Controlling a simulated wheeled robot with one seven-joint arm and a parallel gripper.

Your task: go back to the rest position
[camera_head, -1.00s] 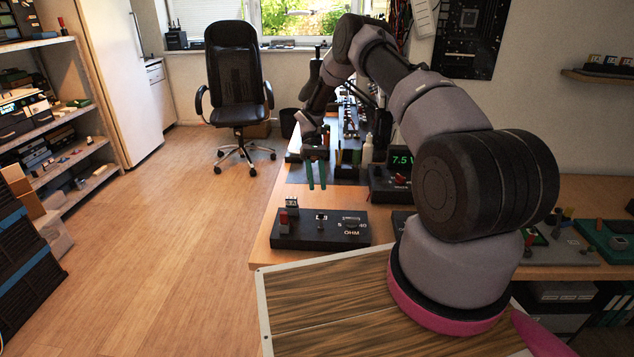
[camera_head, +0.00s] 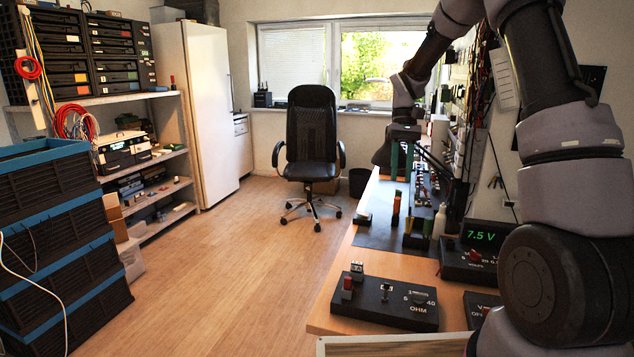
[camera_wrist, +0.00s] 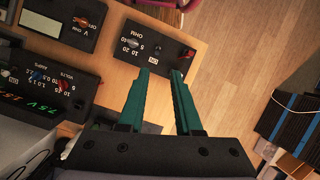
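My gripper (camera_wrist: 160,76) shows in the wrist view with its two green fingers apart and nothing between them. In the head view my gripper (camera_head: 401,160) is raised above the workbench (camera_head: 357,262), with its green fingers hanging down. Below the fingers in the wrist view lies the black OHM box (camera_wrist: 155,45) on the bench. The OHM box (camera_head: 385,300) also shows at the near end of the bench in the head view, with a red piece and a grey piece on its left end. The gripper touches nothing that I can see.
A black box reading 7.5 V (camera_head: 470,255) stands on the bench at the right. Dark crates (camera_head: 55,250) are stacked at the left, before a shelf (camera_head: 165,205). An office chair (camera_head: 312,150) stands at the back. The wooden floor (camera_head: 240,260) between is clear.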

